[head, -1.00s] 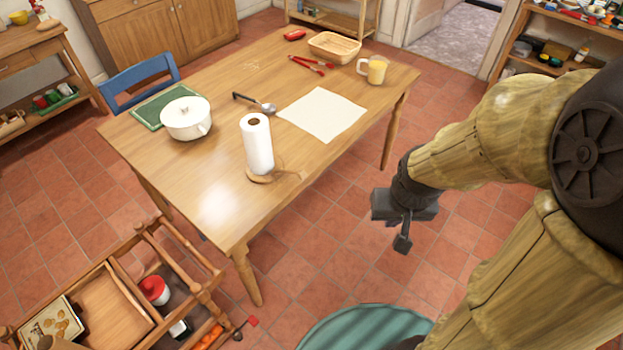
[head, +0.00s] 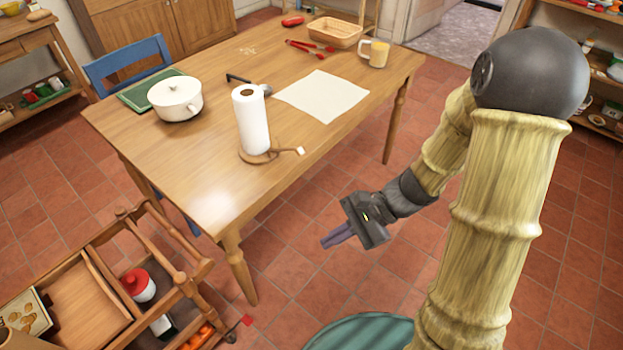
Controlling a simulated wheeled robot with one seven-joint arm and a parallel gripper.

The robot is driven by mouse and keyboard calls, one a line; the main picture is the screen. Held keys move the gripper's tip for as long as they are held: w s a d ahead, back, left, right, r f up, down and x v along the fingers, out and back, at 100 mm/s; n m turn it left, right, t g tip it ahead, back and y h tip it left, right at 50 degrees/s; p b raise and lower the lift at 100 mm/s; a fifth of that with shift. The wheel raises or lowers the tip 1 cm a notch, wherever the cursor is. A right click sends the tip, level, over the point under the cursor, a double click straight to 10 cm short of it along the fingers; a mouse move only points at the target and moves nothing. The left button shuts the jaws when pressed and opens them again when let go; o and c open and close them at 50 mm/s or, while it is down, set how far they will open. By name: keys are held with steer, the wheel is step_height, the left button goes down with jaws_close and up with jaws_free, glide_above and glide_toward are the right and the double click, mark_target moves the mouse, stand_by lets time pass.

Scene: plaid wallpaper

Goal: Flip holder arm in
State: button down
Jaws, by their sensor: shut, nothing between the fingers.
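A paper towel roll (head: 252,120) stands upright on a round wooden holder base near the table's front right edge. The holder arm (head: 288,150) is a thin wooden piece with a pale tip, sticking out to the right from the base, away from the roll. My gripper (head: 333,239) is in front of the table edge, over the floor, to the lower right of the holder. It is shut and empty, its fingers pointing left, and it touches nothing.
The wooden table (head: 190,190) also carries a white pot (head: 175,99) on a green mat, a ladle, a white sheet (head: 321,95), a mug (head: 374,53), a basket (head: 335,33) and red tongs. A wooden cart (head: 75,300) stands at lower left. Floor right of the table is free.

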steer(key=w+d+f+m+t+y+b, duration=0.2)
steer(key=w+f+m+t+b, duration=0.3)
steer(key=w+m+t, duration=0.2)
steer(key=w+d+f+m+t+y+b, duration=0.2)
steer(key=w+f+m+t+b, duration=0.3)
steer(key=w, duration=0.7)
steer(key=m+t+y, duration=0.1)
steer(key=m+t, duration=0.1)
steer(key=t, duration=0.1)
steer(key=shift+d+f+m+y, duration=0.2)
steer(key=shift+m+y, duration=0.1)
steer(key=shift+m, duration=0.1)
steer(key=r+b+x, duration=0.1)
steer(key=r+x, duration=0.2)
steer(key=x, duration=1)
steer(key=shift+s+d, duration=0.15)
steer(key=shift+d, duration=0.1)
